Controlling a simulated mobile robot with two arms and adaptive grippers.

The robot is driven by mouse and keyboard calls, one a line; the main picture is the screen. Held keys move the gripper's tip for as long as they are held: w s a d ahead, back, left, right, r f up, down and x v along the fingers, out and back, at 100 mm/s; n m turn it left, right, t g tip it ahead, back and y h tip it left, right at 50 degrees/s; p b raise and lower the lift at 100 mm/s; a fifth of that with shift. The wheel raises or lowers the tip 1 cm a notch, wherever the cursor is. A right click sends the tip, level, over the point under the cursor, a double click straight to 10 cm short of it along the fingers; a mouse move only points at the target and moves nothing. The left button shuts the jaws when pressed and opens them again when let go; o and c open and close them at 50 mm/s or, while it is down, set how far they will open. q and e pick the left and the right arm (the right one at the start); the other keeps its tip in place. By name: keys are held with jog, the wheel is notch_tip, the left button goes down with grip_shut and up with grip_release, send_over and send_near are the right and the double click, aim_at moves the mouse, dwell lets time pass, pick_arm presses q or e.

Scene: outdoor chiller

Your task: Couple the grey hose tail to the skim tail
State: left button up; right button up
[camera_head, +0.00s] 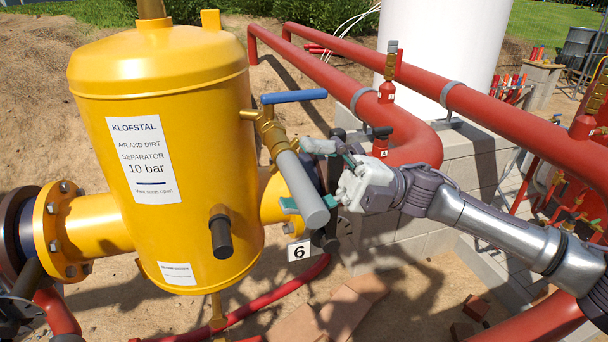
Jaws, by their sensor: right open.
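A thick grey cylinder (302,190), which looks like the grey hose tail, slants down from a brass valve (271,133) with a blue lever (294,96) on the yellow separator (90,110). My right gripper (296,176) is open at this cylinder. Its upper finger is to the upper right of the cylinder, and the green-padded lower finger passes behind its lower part. I cannot tell whether they touch. A dark-capped stub (221,234) sticks out of the separator's front. I cannot tell which part is the skim tail. My left gripper is not clearly seen.
A plate marked 6 (299,250) is below the cylinder. Red pipes (400,125) run behind on a grey block wall (390,240). A red hose (285,295) lies on the sandy ground. Dark pipework (27,280) crowds the lower left.

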jog(key=b+v, duration=0.3)
jog(key=v, duration=0.4)
dwell(0.5)
jog(key=shift+d, duration=0.1)
